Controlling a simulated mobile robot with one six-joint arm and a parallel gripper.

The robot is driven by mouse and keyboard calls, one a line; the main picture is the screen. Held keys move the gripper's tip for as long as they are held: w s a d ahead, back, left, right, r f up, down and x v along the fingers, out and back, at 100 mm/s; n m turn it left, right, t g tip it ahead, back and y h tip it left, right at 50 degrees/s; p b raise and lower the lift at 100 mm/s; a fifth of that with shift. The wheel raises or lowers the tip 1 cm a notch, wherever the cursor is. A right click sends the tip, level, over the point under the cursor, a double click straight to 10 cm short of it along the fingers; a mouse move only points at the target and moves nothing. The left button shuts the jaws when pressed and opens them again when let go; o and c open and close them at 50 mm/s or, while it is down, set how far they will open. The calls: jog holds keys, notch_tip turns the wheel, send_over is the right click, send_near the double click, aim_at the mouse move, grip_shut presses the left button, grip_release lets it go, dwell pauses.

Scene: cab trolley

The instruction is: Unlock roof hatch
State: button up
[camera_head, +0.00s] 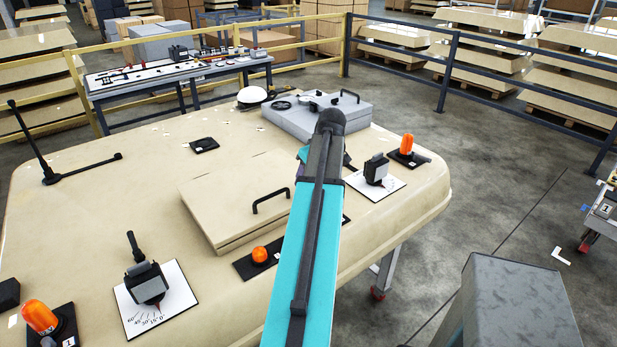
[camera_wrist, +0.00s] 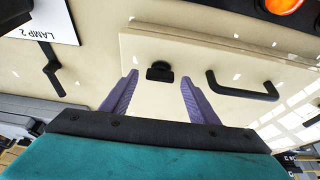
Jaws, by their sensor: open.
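The roof hatch (camera_head: 225,190) is a raised, square beige lid on the beige cab roof, with a black bar handle (camera_head: 271,197). In the wrist view the hatch (camera_wrist: 215,55) fills the middle and right, with the same handle (camera_wrist: 240,86) on it. A small black latch knob (camera_wrist: 160,72) sits near the hatch edge. My gripper (camera_wrist: 158,79) has two purple fingers spread apart, with the knob in the gap between their tips in the picture. I cannot tell if they touch anything. In the head view my teal arm hides the knob and most of the gripper.
Orange lamps (camera_head: 406,145) and lever units on white cards (camera_head: 155,288) stand on the roof. A grey box (camera_head: 318,118) with a handle and a white helmet (camera_head: 252,96) lie at the back. A black bent part (camera_wrist: 54,66) lies left in the wrist view.

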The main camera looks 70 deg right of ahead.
jog(key=b+v, duration=0.3)
jog(key=v, duration=1)
jog(key=shift+r, duration=0.35)
jog(key=shift+s, duration=0.1)
dwell(0.4)
